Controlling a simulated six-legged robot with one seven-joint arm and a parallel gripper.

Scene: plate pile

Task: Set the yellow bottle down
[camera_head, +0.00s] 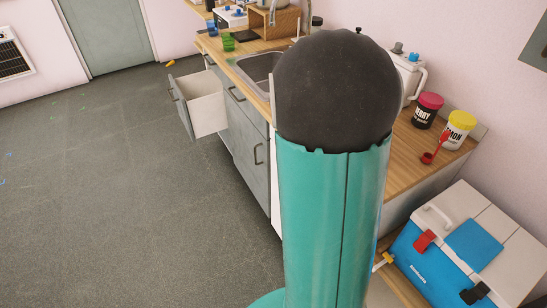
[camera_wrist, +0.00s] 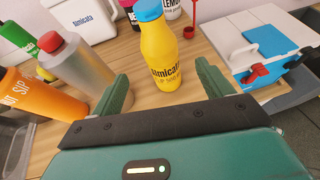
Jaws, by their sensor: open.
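The yellow bottle (camera_wrist: 160,50) with a blue cap shows in the wrist view. It looks upright on the wooden counter (camera_wrist: 215,60), just beyond my gripper. My gripper (camera_wrist: 163,82) is open, with one green finger on each side of the bottle's lower part. Neither finger clearly touches it. In the head view my own arm covers the middle of the counter, and the bottle is not visible there.
A grey bottle with a red cap (camera_wrist: 75,75) and an orange bottle (camera_wrist: 35,105) stand left of my gripper. A blue and white cooler (camera_head: 475,245) is at the right. A sink (camera_head: 258,68) and an open drawer (camera_head: 203,103) are left of my arm.

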